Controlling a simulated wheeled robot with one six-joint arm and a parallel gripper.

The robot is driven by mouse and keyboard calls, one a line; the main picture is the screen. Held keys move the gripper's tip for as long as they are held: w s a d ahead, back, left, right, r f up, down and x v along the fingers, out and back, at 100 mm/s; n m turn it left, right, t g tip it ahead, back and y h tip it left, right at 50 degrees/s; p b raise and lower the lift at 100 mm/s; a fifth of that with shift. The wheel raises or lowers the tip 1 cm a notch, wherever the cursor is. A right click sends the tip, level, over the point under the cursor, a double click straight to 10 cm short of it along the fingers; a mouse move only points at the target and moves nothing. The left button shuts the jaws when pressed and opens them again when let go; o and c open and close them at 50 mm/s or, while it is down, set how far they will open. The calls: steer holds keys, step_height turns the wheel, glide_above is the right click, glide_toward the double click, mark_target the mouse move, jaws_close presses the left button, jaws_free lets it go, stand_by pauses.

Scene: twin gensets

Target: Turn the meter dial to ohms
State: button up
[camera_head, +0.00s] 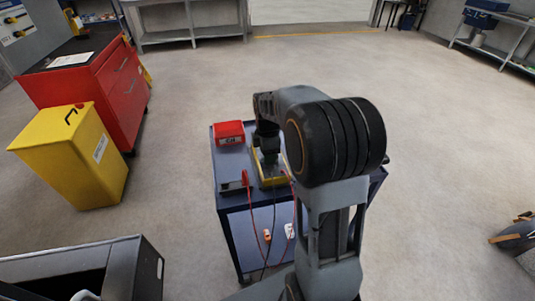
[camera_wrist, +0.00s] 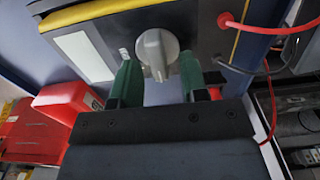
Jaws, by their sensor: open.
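The meter (camera_head: 272,181) has a yellow rim and lies on the dark blue cart, largely covered by my arm in the head view. In the wrist view its dark face (camera_wrist: 208,22) fills the top, with a pale display (camera_wrist: 85,56) at left. The dial (camera_wrist: 157,46) is a light grey round knob with a raised bar. My gripper (camera_wrist: 156,62) is open, with one green finger on each side of the dial. I cannot tell whether either finger touches it. The dial's markings are not readable. In the head view my gripper (camera_head: 267,150) is over the meter.
A red box (camera_head: 229,132) and a dark tray (camera_head: 236,187) sit on the cart (camera_head: 228,166). Red and black leads run from the meter over the front edge. A yellow bin (camera_head: 75,158) and red cabinet (camera_head: 95,85) stand at left. Floor at right is mostly clear.

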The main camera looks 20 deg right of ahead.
steer(key=shift+c, duration=0.4)
jaws_close()
steer(key=shift+m, duration=0.3)
steer(key=m, duration=0.1)
steer(key=m+p, duration=0.1)
steer(key=m, duration=0.1)
steer(key=m+p, duration=0.1)
steer(key=shift+w+d+r+m, duration=0.15)
steer(key=shift+w+m, duration=0.1)
steer(key=shift+m, duration=0.05)
steer(key=m, duration=0.2)
steer(key=m+p, duration=0.1)
steer(key=m, duration=0.1)
steer(key=shift+w+d, duration=0.15)
steer(key=shift+w, duration=0.05)
steer(key=m, duration=0.1)
steer(key=m+p, duration=0.1)
steer(key=m, duration=0.3)
steer(key=shift+d, duration=0.25)
steer(key=shift+d+m+p, duration=0.2)
steer(key=shift+m+p, duration=0.3)
steer(key=shift+m, duration=1.3)
